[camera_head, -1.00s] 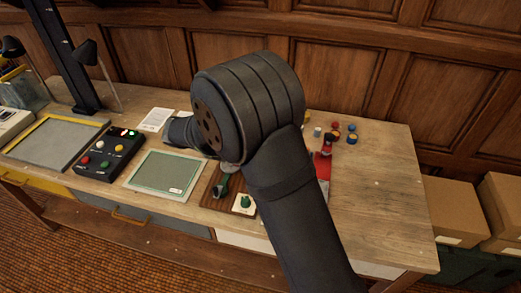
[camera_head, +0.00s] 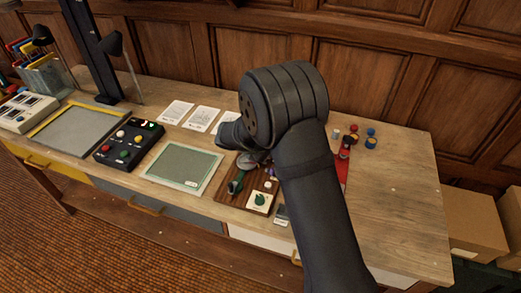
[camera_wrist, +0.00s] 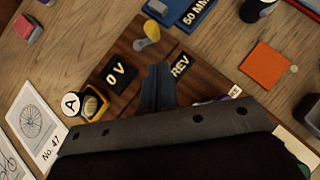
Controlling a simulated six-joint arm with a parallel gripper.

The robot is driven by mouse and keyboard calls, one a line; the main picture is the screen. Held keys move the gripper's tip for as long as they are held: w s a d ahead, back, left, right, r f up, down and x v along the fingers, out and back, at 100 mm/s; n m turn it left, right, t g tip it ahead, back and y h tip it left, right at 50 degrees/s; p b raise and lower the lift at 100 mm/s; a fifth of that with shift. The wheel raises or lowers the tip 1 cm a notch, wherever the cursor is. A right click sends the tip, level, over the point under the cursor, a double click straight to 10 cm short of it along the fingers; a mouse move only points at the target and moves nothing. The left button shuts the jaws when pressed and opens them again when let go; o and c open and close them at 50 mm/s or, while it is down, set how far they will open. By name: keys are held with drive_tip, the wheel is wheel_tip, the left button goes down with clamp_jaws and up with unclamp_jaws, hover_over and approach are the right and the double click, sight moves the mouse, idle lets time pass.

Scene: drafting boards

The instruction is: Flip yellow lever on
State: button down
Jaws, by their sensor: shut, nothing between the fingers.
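In the wrist view, a small yellow lever (camera_wrist: 147,40) with a pale rounded tip stands on a dark brown wooden board (camera_wrist: 125,48). Black label plates reading "0 V" (camera_wrist: 115,73) and "REV" (camera_wrist: 179,68) are on the same board. My gripper (camera_wrist: 158,72) is shut and empty, over the board between the two plates, with the yellow lever apart just beyond its fingertips. In the head view the board (camera_head: 236,203) also shows, with a green lever (camera_head: 236,183) and a green knob (camera_head: 260,199). My arm hides part of it; I cannot pick out the yellow lever there.
A yellow-and-black part (camera_wrist: 93,103) sits left of my fingers, by a round "A" marker (camera_wrist: 72,103). An orange square (camera_wrist: 265,66) lies right. In the head view, a black button box (camera_head: 128,143) and green-edged panel (camera_head: 181,166) are left; the bench's right end (camera_head: 393,210) is clear.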

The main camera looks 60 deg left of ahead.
drive_tip(key=shift+w+a+r, duration=0.1)
drive_tip(key=shift+w+a, duration=0.05)
drive_tip(key=shift+w, duration=1.3)
drive_tip(key=shift+w+n+y, duration=0.1)
drive_tip(key=shift+n+y, duration=0.4)
drive_tip(key=shift+n, duration=0.2)
